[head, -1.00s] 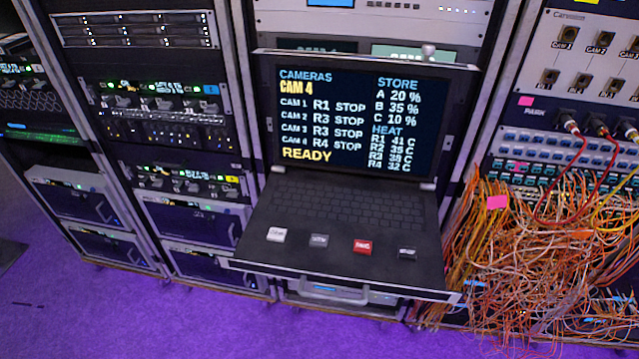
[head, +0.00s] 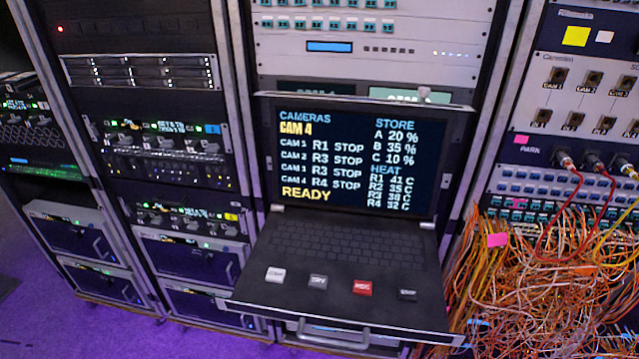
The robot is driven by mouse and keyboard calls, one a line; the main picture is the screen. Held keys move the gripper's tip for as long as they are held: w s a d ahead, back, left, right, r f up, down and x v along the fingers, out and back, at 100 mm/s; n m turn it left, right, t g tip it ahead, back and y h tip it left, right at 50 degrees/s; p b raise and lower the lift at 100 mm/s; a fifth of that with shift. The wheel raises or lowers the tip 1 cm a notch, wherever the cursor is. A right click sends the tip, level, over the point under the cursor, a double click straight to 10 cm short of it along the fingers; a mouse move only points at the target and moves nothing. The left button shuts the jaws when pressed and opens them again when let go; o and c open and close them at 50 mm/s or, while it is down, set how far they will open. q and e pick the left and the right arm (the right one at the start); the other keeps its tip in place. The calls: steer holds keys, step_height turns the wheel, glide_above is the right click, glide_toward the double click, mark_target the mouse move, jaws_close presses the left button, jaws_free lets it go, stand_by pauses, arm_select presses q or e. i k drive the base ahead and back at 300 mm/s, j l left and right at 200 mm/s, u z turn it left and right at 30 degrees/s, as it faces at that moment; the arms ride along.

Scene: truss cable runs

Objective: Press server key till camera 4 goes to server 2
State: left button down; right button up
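The screen (head: 355,160) of the pull-out console shows CAM 4 at the top in yellow. Its list reads CAM 1 R1 STOP, CAM 2 R3 STOP, CAM 3 R3 STOP and CAM 4 R4 STOP, with READY below. The server key, a grey key (head: 318,282) that seems to read SRV, is on the drawer's front part. It sits between a white key (head: 274,274) and a red key (head: 362,288). A black key (head: 407,295) is at the right. Neither gripper is in view.
The console drawer (head: 345,265) juts out from the middle rack, with a handle at its front edge. Server racks (head: 140,70) stand left. A patch panel (head: 590,95) with a dense tangle of orange cables (head: 530,275) is at right. Purple floor (head: 60,325) shows lower left.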

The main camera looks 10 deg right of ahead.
mark_target(317, 282)
steer(key=j+z, duration=0.4)
steer(key=j, duration=0.4)
steer(key=j+z, duration=0.4)
steer(key=j, duration=0.45)
